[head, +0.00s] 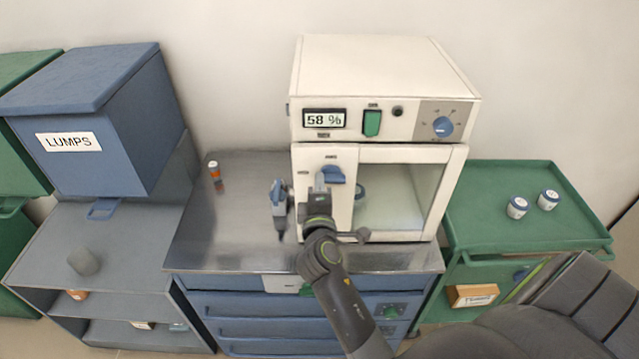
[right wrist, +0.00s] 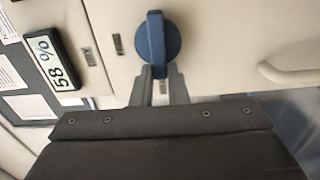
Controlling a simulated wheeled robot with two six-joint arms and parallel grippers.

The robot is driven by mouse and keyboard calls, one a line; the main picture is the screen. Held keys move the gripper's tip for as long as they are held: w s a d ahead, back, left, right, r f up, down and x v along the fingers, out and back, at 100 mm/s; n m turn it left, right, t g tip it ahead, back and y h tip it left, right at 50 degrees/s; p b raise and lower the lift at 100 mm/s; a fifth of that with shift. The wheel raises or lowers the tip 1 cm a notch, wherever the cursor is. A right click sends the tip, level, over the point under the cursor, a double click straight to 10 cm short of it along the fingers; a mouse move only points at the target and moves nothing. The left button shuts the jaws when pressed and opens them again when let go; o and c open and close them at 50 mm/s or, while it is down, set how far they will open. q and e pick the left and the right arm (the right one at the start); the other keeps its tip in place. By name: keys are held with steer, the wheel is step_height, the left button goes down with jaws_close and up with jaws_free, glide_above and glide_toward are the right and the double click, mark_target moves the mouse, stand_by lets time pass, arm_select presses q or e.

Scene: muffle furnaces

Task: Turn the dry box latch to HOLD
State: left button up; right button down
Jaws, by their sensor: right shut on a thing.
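The dry box (head: 365,85) is a cream cabinet with a 58 % display (head: 324,119) and a glass-windowed door. Its blue latch (head: 334,174) sits on the door's left part; it also shows in the right wrist view (right wrist: 157,40) as a round knob with a raised bar. My right gripper (head: 321,187) reaches up to the latch from below. In the right wrist view its two grey fingers (right wrist: 159,82) are shut on the bar's lower end. The gripper partly covers the latch's surroundings, and I cannot read the latch's position marks. My left gripper is not in view.
A blue-grey handheld device (head: 280,203) and a small orange-and-white bottle (head: 214,170) are on the metal bench (head: 230,240) to the left. A green cart (head: 530,235) with two white jars stands at right. A blue LUMPS bin (head: 105,130) is at left.

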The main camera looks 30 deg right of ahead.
stand_by(0.3)
steer(key=c, duration=1.4)
jaws_free()
steer(key=shift+d, duration=0.1)
steer(key=shift+c, duration=0.2)
